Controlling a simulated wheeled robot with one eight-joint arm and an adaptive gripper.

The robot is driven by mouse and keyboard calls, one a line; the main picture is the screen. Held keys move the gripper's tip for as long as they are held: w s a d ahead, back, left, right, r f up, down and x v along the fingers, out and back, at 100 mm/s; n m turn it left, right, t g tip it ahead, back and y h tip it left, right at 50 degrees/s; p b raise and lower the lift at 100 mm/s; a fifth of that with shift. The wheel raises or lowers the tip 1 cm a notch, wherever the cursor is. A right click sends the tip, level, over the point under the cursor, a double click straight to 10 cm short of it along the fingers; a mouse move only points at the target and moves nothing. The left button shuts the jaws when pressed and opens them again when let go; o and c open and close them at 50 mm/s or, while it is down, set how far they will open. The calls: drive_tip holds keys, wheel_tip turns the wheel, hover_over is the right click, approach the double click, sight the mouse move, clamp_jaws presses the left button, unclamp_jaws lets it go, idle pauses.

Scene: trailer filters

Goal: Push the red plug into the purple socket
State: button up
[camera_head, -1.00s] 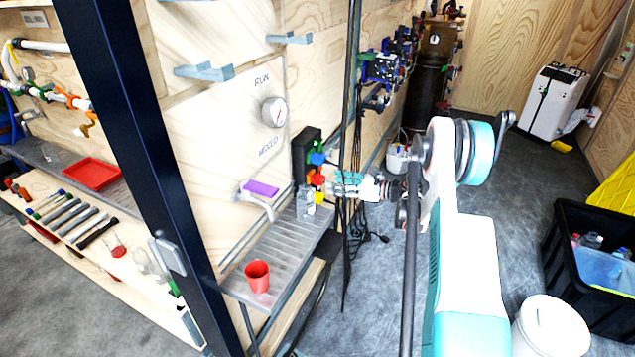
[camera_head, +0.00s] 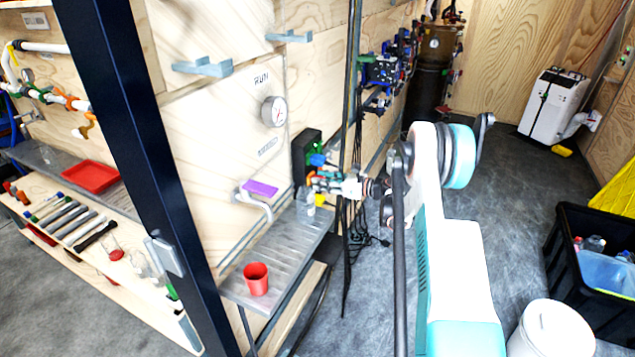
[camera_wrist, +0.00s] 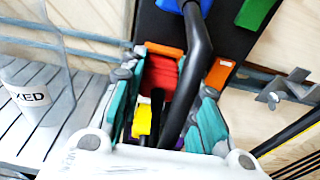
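The red plug (camera_wrist: 162,75) shows in the wrist view between the two teal and grey fingers of my gripper (camera_wrist: 190,62). The fingers have orange tips and stand apart, with a gap at the right side of the plug. A black hose crosses in front of this gap and hides part of it. The purple socket seems to show only as a small purple patch (camera_wrist: 180,143) low between the fingers. In the head view my gripper (camera_head: 318,180) is at the black connector panel (camera_head: 299,160) and covers the red plug.
Blue (camera_head: 318,159) and yellow (camera_head: 318,201) connectors sit above and below my gripper. A clear labelled bottle (camera_head: 305,203) stands close by on the grey slatted shelf (camera_head: 262,248). A red cup (camera_head: 256,278) is at its front. Black cables hang right of the panel.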

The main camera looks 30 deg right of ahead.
drive_tip(key=shift+c, duration=0.5)
drive_tip(key=shift+d+r, duration=0.1)
drive_tip(key=s+d+r+p, duration=0.1)
drive_tip(key=s+d+r, duration=0.1)
drive_tip(key=s, duration=0.1)
drive_tip(key=s+d+r+p, duration=0.1)
drive_tip(key=s+d+r, duration=0.2)
drive_tip(key=s+d+r+p, duration=0.2)
drive_tip(key=s, duration=0.2)
drive_tip(key=shift+d+r, duration=0.15)
drive_tip(key=shift+d, duration=0.25)
clamp_jaws()
drive_tip(key=w+a+f+b, duration=0.1)
drive_tip(key=f+b, duration=0.4)
drive_tip(key=f, duration=0.7)
drive_tip(key=w+a+f+b, duration=0.2)
drive_tip(key=f+b, duration=0.2)
drive_tip(key=f, duration=0.8)
drive_tip(key=shift+w+b, duration=0.25)
drive_tip(key=shift+b, duration=0.1)
drive_tip(key=shift+w, duration=0.15)
drive_tip(key=shift+r+x, duration=0.2)
drive_tip(key=shift+x, duration=1.15)
drive_tip(key=shift+r+x, duration=0.2)
drive_tip(key=shift+x, duration=1.2)
drive_tip(key=shift+w+a+r, duration=0.1)
drive_tip(key=shift+w+a, duration=0.65)
drive_tip(key=shift+w, duration=0.05)
